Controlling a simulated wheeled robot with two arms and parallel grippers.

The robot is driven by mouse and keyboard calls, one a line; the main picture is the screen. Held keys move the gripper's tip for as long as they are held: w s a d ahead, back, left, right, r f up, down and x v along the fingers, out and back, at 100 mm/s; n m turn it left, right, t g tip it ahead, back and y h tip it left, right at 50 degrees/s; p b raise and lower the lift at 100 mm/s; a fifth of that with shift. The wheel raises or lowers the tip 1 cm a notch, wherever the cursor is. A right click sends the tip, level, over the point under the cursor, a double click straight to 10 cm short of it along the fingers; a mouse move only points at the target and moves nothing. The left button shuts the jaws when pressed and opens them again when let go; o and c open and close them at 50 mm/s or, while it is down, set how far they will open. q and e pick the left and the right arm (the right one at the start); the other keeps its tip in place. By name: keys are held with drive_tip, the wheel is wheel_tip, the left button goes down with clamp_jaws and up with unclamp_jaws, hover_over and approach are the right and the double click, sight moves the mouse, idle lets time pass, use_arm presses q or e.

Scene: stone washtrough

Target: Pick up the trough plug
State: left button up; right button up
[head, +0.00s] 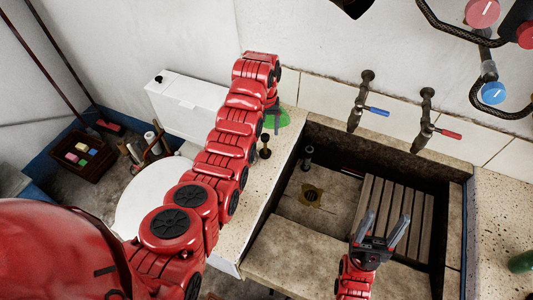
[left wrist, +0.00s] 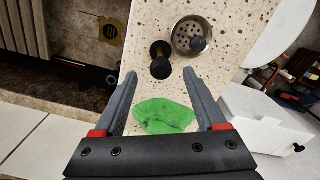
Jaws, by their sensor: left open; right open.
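A black, spool-shaped piece with a narrow waist, which looks like the trough plug (head: 265,145), stands on the speckled counter left of the trough. It also shows in the left wrist view (left wrist: 160,60), just beyond the fingertips. My left gripper (left wrist: 159,76) is open and empty, pointing at it over the counter; in the head view the arm mostly hides this gripper. A green cloth (left wrist: 165,116) shows between the fingers, and at the arm's end in the head view (head: 284,117). My right gripper (head: 383,234) is open and empty over the trough.
A metal strainer (left wrist: 184,36) with a dark knob is beside the plug. The stone trough (head: 284,243) holds a slatted wooden rack (head: 399,213), a yellow drain piece (head: 311,195) and a small dark post (head: 307,158). Taps with blue (head: 377,112) and red (head: 448,133) handles project from the wall.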

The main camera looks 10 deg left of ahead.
sight(265, 135)
use_arm(q)
drive_tip(key=shift+f+p, duration=0.45)
drive_tip(key=shift+f, duration=0.45)
drive_tip(key=shift+f+p, duration=0.45)
drive_tip(key=shift+f, duration=0.1)
wheel_tip(265, 135, down, 2)
drive_tip(key=shift+w+f+p, duration=0.1)
drive_tip(key=shift+p, duration=0.45)
drive_tip(key=shift+f+b, duration=0.45)
drive_tip(key=shift+f, duration=0.15)
drive_tip(key=shift+w+f, duration=0.2)
drive_tip(key=shift+f, duration=0.4)
clamp_jaws()
